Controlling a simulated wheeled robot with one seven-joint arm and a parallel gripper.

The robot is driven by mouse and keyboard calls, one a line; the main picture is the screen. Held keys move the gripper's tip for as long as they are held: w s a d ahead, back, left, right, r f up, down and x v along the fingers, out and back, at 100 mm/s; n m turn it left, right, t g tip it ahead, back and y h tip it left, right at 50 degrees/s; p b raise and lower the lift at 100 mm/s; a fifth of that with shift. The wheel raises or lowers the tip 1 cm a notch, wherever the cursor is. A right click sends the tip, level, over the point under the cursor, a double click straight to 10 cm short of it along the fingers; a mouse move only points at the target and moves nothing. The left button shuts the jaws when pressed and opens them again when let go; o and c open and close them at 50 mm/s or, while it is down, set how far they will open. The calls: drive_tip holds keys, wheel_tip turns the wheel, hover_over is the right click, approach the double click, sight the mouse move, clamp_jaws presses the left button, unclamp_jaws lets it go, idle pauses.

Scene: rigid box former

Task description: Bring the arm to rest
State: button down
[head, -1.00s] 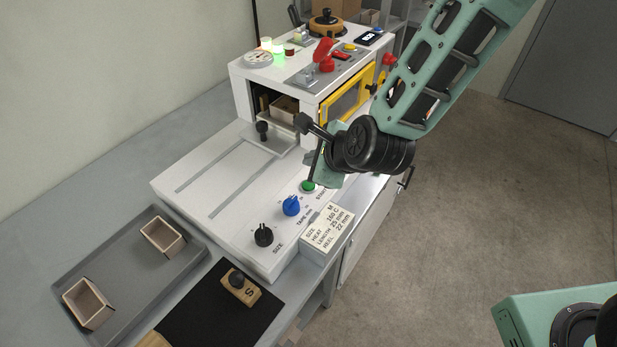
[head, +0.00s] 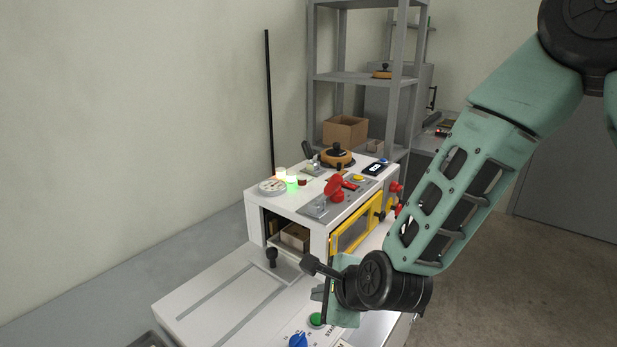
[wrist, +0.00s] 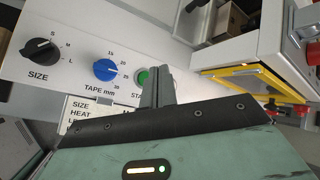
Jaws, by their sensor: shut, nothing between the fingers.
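My gripper (head: 318,294) is at the end of my green arm, above the right front part of the white box former (head: 215,292). In the wrist view its fingers (wrist: 156,88) are together and empty, in front of the control panel. Behind them are the green start button (wrist: 142,77), the blue tape knob (wrist: 107,69) and the black size knob (wrist: 39,50). From the head the green button (head: 316,319) shows just below my gripper. I cannot tell the exact gap between fingers and panel.
The machine's raised housing has a yellow-framed window (head: 336,243), a red lever (head: 335,188) and a lit green lamp (head: 291,182). A small box (head: 295,237) sits inside its opening. A grey shelf (head: 345,77) with a cardboard carton (head: 345,131) stands behind. Floor at the right is clear.

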drive_tip(key=s+d+r+n+g+h, duration=0.1)
drive_tip(key=s+d+r+n+g, duration=0.1)
drive_tip(key=s+n, duration=0.5)
drive_tip(key=s+d+r+n+g+h, duration=0.2)
drive_tip(key=s+d+r+n, duration=0.3)
drive_tip(key=n, duration=0.5)
drive_tip(key=s+d+r+n+g+h, duration=0.1)
drive_tip(key=s+d+r+n+g, duration=0.2)
drive_tip(key=s+n, duration=0.6)
drive_tip(key=shift+s+d+r+h, duration=0.3)
drive_tip(key=shift+s+d+r, duration=0.25)
drive_tip(key=shift+d+r, duration=0.2)
